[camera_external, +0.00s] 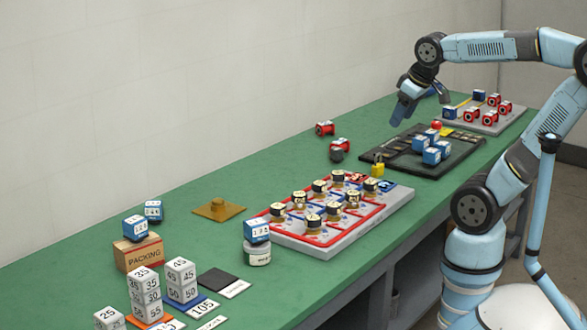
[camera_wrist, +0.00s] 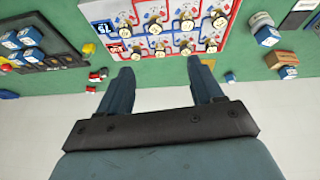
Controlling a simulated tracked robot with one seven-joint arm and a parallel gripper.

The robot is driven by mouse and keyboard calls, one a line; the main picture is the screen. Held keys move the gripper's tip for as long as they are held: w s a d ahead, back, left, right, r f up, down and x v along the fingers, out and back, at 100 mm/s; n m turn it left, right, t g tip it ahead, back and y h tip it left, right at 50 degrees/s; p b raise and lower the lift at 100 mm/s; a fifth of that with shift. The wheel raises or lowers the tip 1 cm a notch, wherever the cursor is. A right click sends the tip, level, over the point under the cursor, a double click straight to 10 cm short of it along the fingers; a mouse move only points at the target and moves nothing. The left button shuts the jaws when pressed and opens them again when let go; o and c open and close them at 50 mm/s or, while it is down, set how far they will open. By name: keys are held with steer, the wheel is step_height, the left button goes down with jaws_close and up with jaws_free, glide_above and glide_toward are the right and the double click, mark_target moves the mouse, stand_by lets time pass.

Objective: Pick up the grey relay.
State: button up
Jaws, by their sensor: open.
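I cannot make out a plainly grey relay in either view. Several small blue-and-white blocks (camera_external: 432,150) sit on a black tray (camera_external: 458,157); they also show in the wrist view (camera_wrist: 30,38). Two small red pieces lie on the green table behind that tray, one red (camera_external: 325,128) and one red and dark (camera_external: 340,148). They show small in the wrist view (camera_wrist: 97,75). My gripper (camera_external: 421,112) is open and empty above the table, beside and above the black tray. Its fingers (camera_wrist: 160,68) are spread in the wrist view with nothing between them.
A grey plate (camera_external: 512,118) with red pieces is at the far end. A yellow padlock (camera_external: 377,168) stands between. A packing box (camera_external: 138,254), jar (camera_external: 257,256) and numbered blocks (camera_external: 181,280) are nearer.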

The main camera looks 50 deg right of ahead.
steer(key=w+d+f+n+g+h, duration=0.2)
steer(key=w+d+n+g+h, duration=0.1)
steer(key=w+d, duration=0.8)
steer(key=n+g+h, duration=0.5)
steer(key=n+h, duration=0.8)
steer(key=h, duration=0.1)
glide_above(334, 151)
steer(key=a, duration=0.5)
step_height(334, 151, down, 22)
steer(key=f, duration=0.4)
steer(key=w+f, duration=0.1)
steer(key=f, duration=0.1)
steer(key=shift+f, duration=0.35)
steer(key=shift+s+d+f, duration=0.2)
steer(key=shift+d+f, duration=0.15)
steer(key=shift+d, duration=0.4)
steer(key=shift+s+d, duration=0.2)
steer(key=shift+d, duration=1.25)
steer(key=shift+s+d, duration=0.2)
steer(key=shift+d, duration=1.25)
